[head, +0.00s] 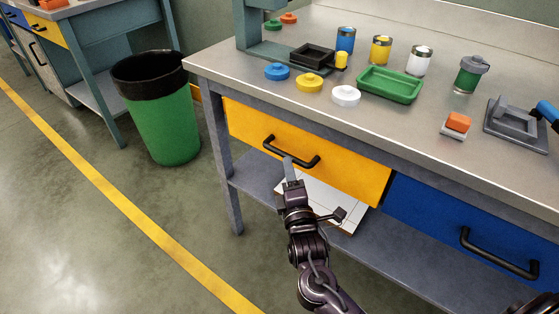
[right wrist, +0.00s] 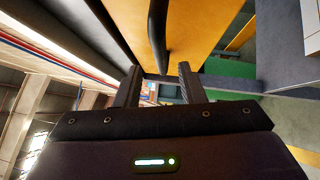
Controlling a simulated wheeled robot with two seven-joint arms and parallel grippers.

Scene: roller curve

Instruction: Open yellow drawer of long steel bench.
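The yellow drawer (head: 340,178) is at the left of the long steel bench (head: 225,72), and its front looks flush, so it looks shut. Its black bar handle (head: 305,160) runs along the front. My right gripper (head: 289,163) is at the handle, near its middle, coming from below. In the right wrist view my right gripper's two fingers (right wrist: 160,84) stand apart, and the dark handle (right wrist: 157,35) shows in line with the gap between them. I cannot tell whether they touch it. My left gripper is not in view.
A blue drawer (head: 430,220) with a black handle is to the right. A lower shelf (head: 250,175) holds a white flat item (head: 320,200). A green bin (head: 165,125) stands left of the bench. Cans, lids and trays crowd the bench top. Open floor lies left.

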